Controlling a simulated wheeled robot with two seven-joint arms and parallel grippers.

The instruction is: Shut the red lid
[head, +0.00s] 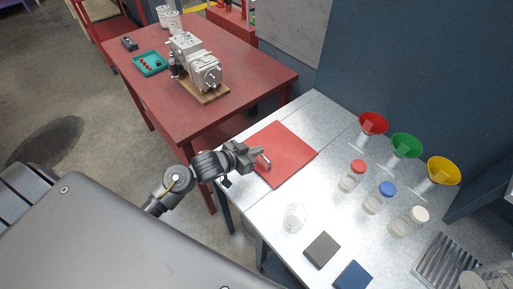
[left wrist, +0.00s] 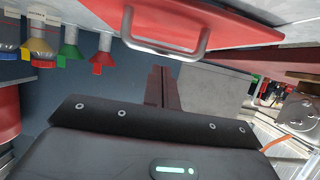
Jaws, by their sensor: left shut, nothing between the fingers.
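The red lid (head: 290,150) is a flat red panel at the grey bench's left end in the head view. It also shows in the left wrist view (left wrist: 220,22), with a metal bar handle (left wrist: 165,48) at its edge. I cannot tell whether the lid lies flush or is slightly raised. My left gripper (head: 258,157) is shut and empty by the lid's left edge, close to the handle. Its fingers (left wrist: 163,80) point toward the handle in the left wrist view; contact is unclear. My right gripper is not in view.
The grey bench (head: 265,205) carries red, green and yellow funnels (head: 404,146), jars with coloured lids (head: 377,197), a clear cup (head: 294,217), and dark and blue blocks (head: 322,250). A red table (head: 240,60) behind holds an engine (head: 196,65) and a green tray (head: 150,63).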

